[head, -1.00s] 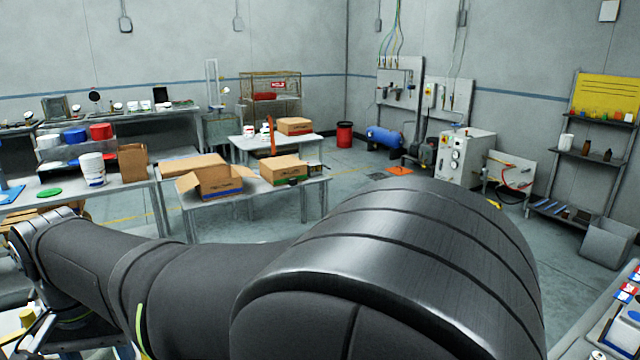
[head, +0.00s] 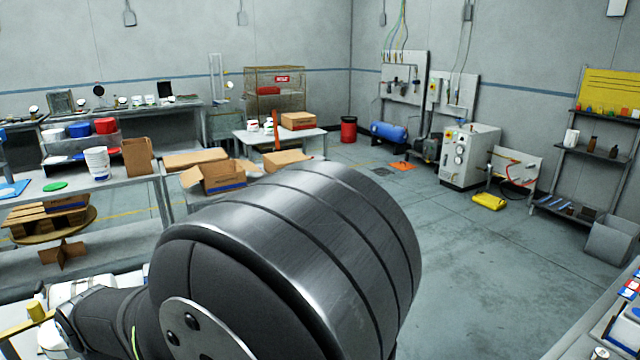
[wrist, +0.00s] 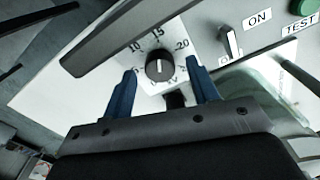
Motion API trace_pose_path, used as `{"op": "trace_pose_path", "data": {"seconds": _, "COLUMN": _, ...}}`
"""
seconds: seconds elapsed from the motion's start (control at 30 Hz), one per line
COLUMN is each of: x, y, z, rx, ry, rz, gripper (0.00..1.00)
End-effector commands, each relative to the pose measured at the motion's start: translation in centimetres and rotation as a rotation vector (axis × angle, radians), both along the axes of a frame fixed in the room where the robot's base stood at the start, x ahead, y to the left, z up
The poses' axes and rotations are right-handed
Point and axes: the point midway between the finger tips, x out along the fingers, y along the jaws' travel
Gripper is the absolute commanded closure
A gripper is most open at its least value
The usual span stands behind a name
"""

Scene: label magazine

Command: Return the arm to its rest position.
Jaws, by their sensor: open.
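My gripper (wrist: 163,92) shows in the wrist view with its two blue fingers apart and nothing between them. Beyond the fingers is a white panel with a black dial knob (wrist: 159,67) and a printed scale with 10, 15 and 20. I cannot tell whether the fingertips are apart from the panel. In the head view my dark arm fills the lower left and middle, and the gripper is not visible there.
A toggle switch (wrist: 230,42) and a green button (wrist: 303,78) sit beside the dial. In the head view, a bench with open cardboard boxes (head: 222,176) stands behind my arm. A cluttered bench edge (head: 590,325) is at lower right.

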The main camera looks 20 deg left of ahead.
Motion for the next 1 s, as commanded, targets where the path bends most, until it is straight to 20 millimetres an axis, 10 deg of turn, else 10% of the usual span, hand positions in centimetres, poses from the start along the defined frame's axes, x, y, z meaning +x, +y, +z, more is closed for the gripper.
{"op": "trace_pose_path", "data": {"seconds": 1.0, "x": -0.03, "y": 0.02, "z": -1.03, "rx": 0.000, "ry": 0.000, "rz": 0.788, "gripper": 0.46}}
